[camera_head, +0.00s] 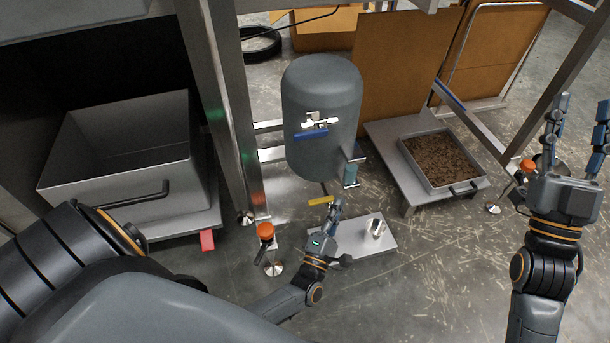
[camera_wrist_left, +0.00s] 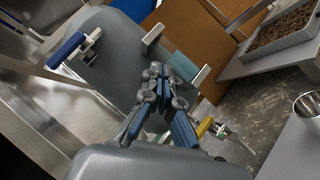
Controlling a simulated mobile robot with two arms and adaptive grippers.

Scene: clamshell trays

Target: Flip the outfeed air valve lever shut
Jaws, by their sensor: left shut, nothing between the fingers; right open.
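A grey upright tank (camera_head: 322,85) stands in the middle of the head view. A valve with a blue lever (camera_head: 311,134) sits on its front; the blue lever also shows at upper left in the left wrist view (camera_wrist_left: 66,49). A yellow lever (camera_head: 320,200) is below the tank, and also shows in the left wrist view (camera_wrist_left: 205,127). No label shows which is the outfeed air valve. My left gripper (camera_head: 335,206) is shut and empty, just right of the yellow lever and below the blue one. My right gripper (camera_head: 580,112) is open and raised at far right.
A teal-bodied fitting (camera_head: 350,174) juts from the tank's lower right. A metal cup (camera_head: 376,227) stands on a plate below. A tray of brown granules (camera_head: 486,182) is at right, and an empty grey bin (camera_head: 68,172) at left. A steel post (camera_head: 222,110) stands left of the tank.

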